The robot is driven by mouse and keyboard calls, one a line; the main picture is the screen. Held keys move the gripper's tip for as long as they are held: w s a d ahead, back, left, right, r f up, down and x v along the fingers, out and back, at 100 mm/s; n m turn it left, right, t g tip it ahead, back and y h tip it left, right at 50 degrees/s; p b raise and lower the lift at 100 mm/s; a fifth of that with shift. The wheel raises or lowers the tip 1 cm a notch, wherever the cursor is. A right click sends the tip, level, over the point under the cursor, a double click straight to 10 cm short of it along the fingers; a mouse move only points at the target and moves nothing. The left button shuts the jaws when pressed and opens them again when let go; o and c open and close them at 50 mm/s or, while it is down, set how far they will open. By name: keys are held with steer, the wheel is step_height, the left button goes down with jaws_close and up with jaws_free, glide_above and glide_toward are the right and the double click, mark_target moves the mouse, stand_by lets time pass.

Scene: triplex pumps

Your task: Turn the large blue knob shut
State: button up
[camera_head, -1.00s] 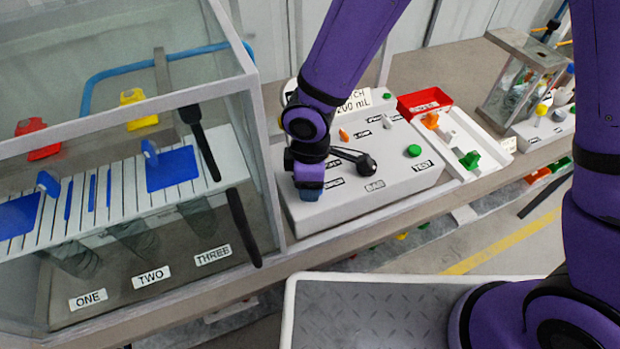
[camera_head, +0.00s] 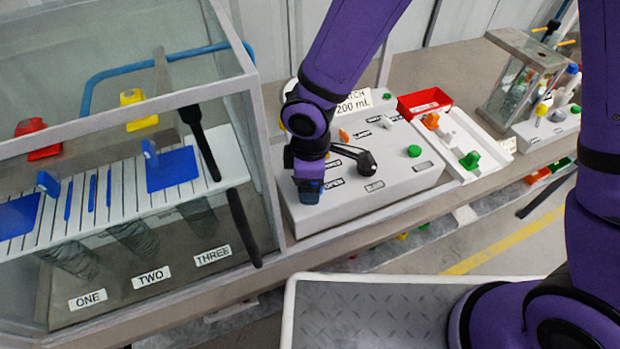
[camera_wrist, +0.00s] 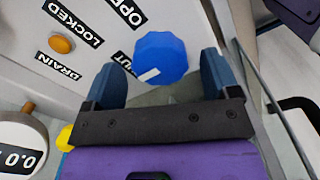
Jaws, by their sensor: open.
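The large blue knob (camera_wrist: 161,56) sits on the face of the light grey control box (camera_head: 400,180). It is many-sided and has a short white mark near its lower-left rim in the wrist view. My gripper (camera_wrist: 160,72) is open, with one blue finger on each side of the knob and visible gaps between. In the head view my gripper (camera_head: 309,190) is over the box's left part and hides the knob.
A black lever (camera_head: 362,158) stands just right of my gripper. An orange knob (camera_wrist: 61,44) and a round gauge (camera_wrist: 20,145) are to the left in the wrist view. A clear-walled tank (camera_head: 230,120) stands close on the left. A red bin (camera_head: 424,103) is further right.

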step_height(320, 180, up, 10)
stand_by(0.4)
steer(key=shift+r, duration=0.1)
steer(key=w+d+r+m+t, duration=0.25)
steer(key=d+r+m, duration=0.65)
steer(key=d+r, duration=0.8)
steer(key=s+d+r+m+t, duration=0.1)
steer(key=s+d+r+m, duration=0.1)
steer(key=s+d+m, duration=0.2)
steer(key=s+d+r+m+t, duration=0.2)
steer(key=s+d+m, duration=0.3)
steer(key=d, duration=0.6)
steer(key=s+r, duration=0.1)
steer(key=s, duration=0.1)
steer(key=shift+s+d+r, duration=0.2)
steer(key=shift+s+r, duration=0.15)
steer(key=shift+s, duration=0.05)
